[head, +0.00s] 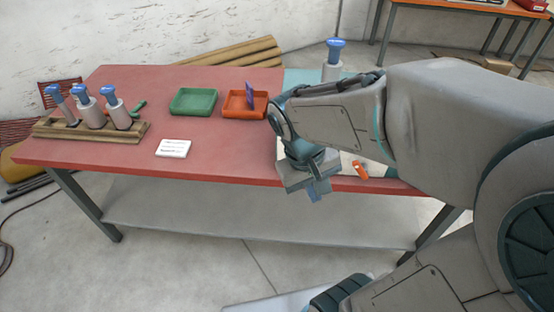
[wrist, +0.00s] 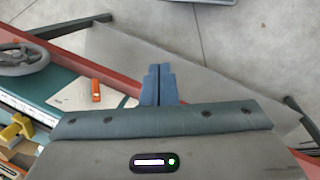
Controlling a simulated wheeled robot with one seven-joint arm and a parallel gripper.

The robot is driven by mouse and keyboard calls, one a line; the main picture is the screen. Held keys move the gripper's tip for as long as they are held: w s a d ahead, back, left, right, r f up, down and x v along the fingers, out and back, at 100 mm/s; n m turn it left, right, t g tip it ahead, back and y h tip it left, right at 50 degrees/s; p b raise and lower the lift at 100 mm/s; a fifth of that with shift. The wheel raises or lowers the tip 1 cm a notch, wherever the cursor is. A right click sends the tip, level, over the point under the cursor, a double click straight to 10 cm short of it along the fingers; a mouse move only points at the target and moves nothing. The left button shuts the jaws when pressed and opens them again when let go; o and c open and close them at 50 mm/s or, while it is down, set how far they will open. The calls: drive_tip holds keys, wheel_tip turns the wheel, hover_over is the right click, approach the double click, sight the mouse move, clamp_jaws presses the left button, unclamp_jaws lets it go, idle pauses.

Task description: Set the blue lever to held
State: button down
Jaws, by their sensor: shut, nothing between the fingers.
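My gripper (head: 318,190) is over the front edge of the red table in the head view. Its blue fingers are shut and empty in the wrist view (wrist: 157,85), with the floor and lower shelf below them. I cannot make out a blue lever with certainty in either view. A blue-topped grey cylinder (head: 334,60) stands behind my arm, and its lower part is hidden. A grey handwheel (wrist: 22,58) and a yellow part (wrist: 14,130) show at the left of the wrist view, apart from my fingers. My arm hides much of the table's right side.
Several blue-topped pieces stand in a wooden rack (head: 75,131) at the left. A green tray (head: 193,101), an orange tray (head: 238,111) holding a purple piece (head: 250,93), and a white card (head: 173,148) are on the table. An orange object (wrist: 96,91) lies near the front edge.

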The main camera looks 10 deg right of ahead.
drive_tip(key=w+f+n+h+b, duration=0.2)
drive_tip(key=w+f+h+b, duration=0.3)
drive_tip(key=f, duration=0.3)
drive_tip(key=w+f+n+h+b, duration=0.25)
drive_tip(key=f+h+b, duration=0.25)
drive_tip(key=f+h, duration=0.25)
drive_tip(key=w+a+f+n+t+h+b, duration=0.2)
drive_tip(key=w+a+f+n+t+b, duration=0.1)
drive_tip(key=a+t, duration=0.3)
drive_tip(key=w+a+f+n+t+h+b, duration=0.2)
drive_tip(key=w+a+f+n+t+b, duration=0.1)
drive_tip(key=w+a+t, duration=0.2)
drive_tip(key=shift+a+f+t, duration=0.2)
drive_tip(key=shift+a+t, duration=0.65)
drive_tip(key=shift+t, duration=0.15)
drive_tip(key=s+d+r+x, duration=0.1)
drive_tip(key=s+x, duration=0.1)
drive_tip(key=x, duration=1)
drive_tip(key=shift+d+r, duration=0.2)
drive_tip(key=shift+d, duration=0.15)
